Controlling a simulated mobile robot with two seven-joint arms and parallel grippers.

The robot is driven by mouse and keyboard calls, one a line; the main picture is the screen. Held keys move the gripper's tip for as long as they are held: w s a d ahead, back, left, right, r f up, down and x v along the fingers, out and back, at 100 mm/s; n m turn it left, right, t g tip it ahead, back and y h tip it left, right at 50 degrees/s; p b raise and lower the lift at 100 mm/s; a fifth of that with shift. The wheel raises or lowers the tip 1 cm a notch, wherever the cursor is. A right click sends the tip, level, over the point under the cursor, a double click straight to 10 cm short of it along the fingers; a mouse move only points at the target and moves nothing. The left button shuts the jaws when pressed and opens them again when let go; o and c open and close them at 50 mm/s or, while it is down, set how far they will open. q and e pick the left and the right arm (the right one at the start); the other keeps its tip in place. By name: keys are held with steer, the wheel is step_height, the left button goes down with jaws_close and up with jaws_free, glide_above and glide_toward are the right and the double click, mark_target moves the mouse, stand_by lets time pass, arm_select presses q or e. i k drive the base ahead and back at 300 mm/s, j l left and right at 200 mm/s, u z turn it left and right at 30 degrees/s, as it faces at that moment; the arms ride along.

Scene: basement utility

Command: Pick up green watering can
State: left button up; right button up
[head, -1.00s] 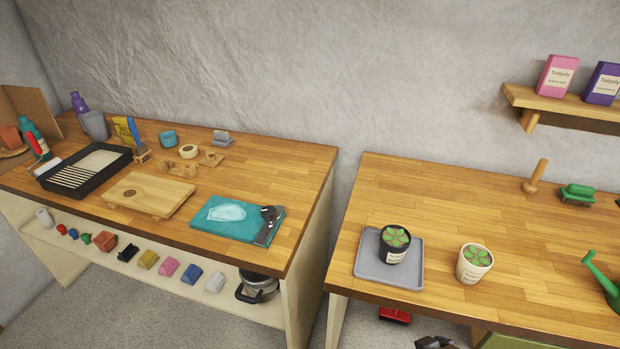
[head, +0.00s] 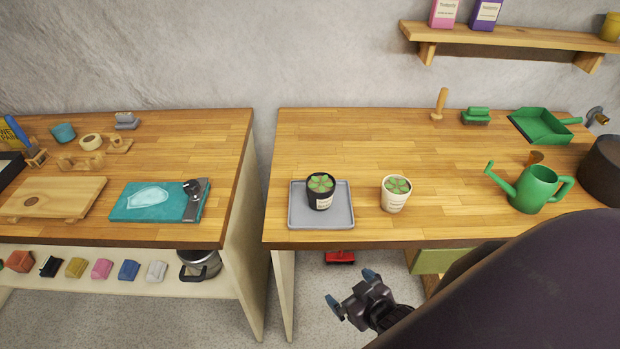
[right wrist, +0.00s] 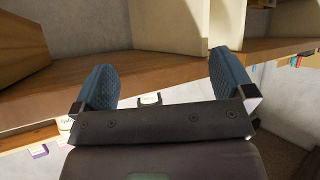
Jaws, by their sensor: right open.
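The green watering can (head: 537,189) stands upright on the right-hand wooden table in the head view, its spout to the left and its handle to the right. My right gripper (head: 353,291) is open and empty, in front of the table's front edge, low and to the left of the can. Its two blue fingers are spread apart in the right wrist view (right wrist: 165,85), with nothing held between them. The can does not show clearly in the right wrist view. My left gripper is not in view.
A black pot (head: 320,199) with a plant stands on a grey tray (head: 293,216). A white pot (head: 395,200) stands between the tray and the can. A green dustpan (head: 541,127) and a dark round container (head: 602,170) lie near the can. A shelf (head: 510,36) hangs above.

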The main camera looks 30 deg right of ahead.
mark_target(536, 187)
steer(key=z, duration=2.45)
steer(key=i+l+u, duration=0.1)
steer(key=l, duration=0.25)
steer(key=i+l+u, duration=0.15)
steer(key=l, duration=0.25)
steer(key=i+l+u, duration=0.1)
steer(key=i+l, duration=0.2)
steer(key=i+l+u, duration=0.15)
steer(key=l, duration=0.35)
steer(key=i+l+u, duration=0.1)
steer(key=l, duration=0.3)
steer(key=i+l+u, duration=0.15)
steer(key=l, duration=0.3)
steer(key=l+u, duration=0.1)
steer(key=l, duration=0.35)
